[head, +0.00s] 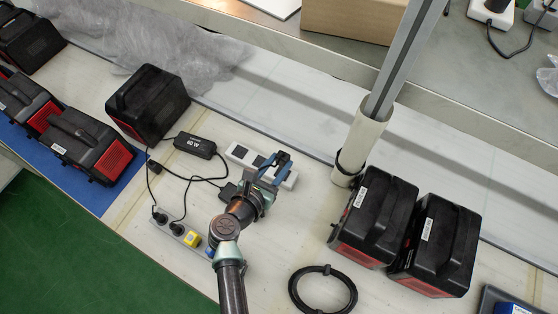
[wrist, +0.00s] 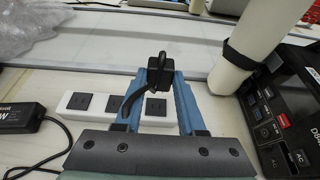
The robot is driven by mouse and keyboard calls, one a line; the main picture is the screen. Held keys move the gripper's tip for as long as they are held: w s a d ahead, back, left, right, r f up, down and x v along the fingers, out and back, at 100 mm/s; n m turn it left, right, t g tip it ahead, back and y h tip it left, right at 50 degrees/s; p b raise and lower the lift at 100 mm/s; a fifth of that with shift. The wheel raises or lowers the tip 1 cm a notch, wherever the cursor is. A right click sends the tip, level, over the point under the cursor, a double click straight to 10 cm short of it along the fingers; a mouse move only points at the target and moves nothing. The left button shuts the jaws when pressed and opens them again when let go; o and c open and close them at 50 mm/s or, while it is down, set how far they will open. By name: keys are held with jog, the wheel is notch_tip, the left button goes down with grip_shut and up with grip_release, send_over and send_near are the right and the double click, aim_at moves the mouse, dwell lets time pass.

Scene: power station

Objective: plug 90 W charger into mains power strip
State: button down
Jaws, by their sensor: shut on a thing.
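My gripper (head: 273,166) has blue fingers and is shut on a black plug (wrist: 160,76), with a black cable curving down from it in the wrist view. The plug is held over the white mains power strip (head: 238,152). The strip also shows in the wrist view (wrist: 75,101), with dark square sockets. My fingers hide part of it, and I cannot tell whether the plug touches it. The black charger brick (head: 195,145) with a white wattage label lies left of the strip; its edge shows in the wrist view (wrist: 18,118).
A grey strip (head: 180,234) with plugs and a yellow piece lies front left. Black-red power stations stand at left (head: 148,104) and right (head: 374,216). A pale post (head: 358,140) rises right of the white strip. A coiled black cable (head: 323,290) lies in front.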

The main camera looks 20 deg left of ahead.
jog(key=shift+w+f+b, duration=0.1)
jog(key=shift+f+b, duration=1.75)
jog(key=shift+f, duration=0.35)
jog(key=shift+f, duration=0.2)
jog(key=shift+f+b, duration=0.45)
jog(key=shift+b, duration=0.05)
jog(key=shift+f, duration=0.15)
jog(key=shift+c, duration=2.1)
grip_release()
jog(key=shift+s, duration=0.2)
